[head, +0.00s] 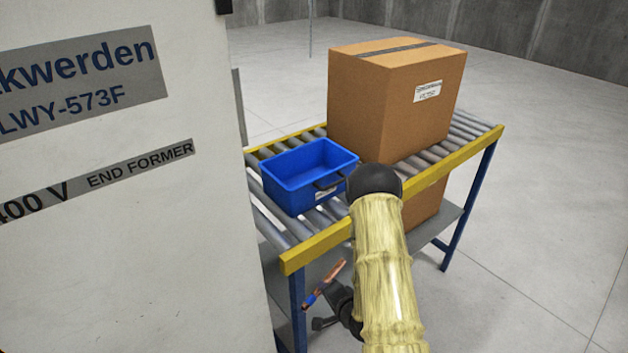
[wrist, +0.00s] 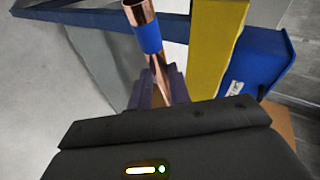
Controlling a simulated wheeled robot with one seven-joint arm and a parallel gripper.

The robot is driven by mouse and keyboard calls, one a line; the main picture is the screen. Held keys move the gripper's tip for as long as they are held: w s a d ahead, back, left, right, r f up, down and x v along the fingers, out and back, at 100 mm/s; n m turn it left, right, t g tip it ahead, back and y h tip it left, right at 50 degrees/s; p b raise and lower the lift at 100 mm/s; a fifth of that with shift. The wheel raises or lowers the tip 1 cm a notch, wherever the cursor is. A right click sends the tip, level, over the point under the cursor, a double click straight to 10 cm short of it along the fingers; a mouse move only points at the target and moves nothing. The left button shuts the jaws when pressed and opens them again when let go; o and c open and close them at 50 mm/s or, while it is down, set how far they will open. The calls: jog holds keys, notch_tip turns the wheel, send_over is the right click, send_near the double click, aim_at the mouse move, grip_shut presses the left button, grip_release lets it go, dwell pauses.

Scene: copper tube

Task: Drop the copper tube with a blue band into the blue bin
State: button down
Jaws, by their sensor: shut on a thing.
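The copper tube with a blue band (wrist: 147,37) is held in my gripper (wrist: 160,92), its open end pointing away from the jaws in the wrist view. In the head view the tube (head: 334,272) shows beside my dark gripper (head: 330,300), tilted, in front of the conveyor's yellow front rail and lower than it. The blue bin (head: 286,181) sits on the rollers at the left end of the conveyor, its inside looking empty where visible. The bin also shows in the wrist view (wrist: 262,62), past the yellow rail. My gripper is outside the bin and apart from it.
The roller conveyor has a yellow rail (head: 318,246) and blue legs, with a lower shelf. A large cardboard box (head: 385,100) stands right of the bin. A white machine panel (head: 110,230) fills the left side. Open floor (head: 540,230) lies to the right.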

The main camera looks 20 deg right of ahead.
jog(key=w+d+r+n+y, duration=0.1)
jog(key=d+r, duration=0.1)
jog(key=r, duration=0.7)
jog(key=w+d+r+n+g+y, duration=0.1)
jog(key=d+r+n+y, duration=0.1)
jog(key=r, duration=0.7)
jog(key=w+d+r+n+g+y, duration=0.1)
jog(key=d+r, duration=0.3)
jog(key=r, duration=0.5)
jog(key=shift+w+n+y, duration=0.35)
jog(key=shift+n+y, duration=0.05)
jog(key=shift+n, duration=0.2)
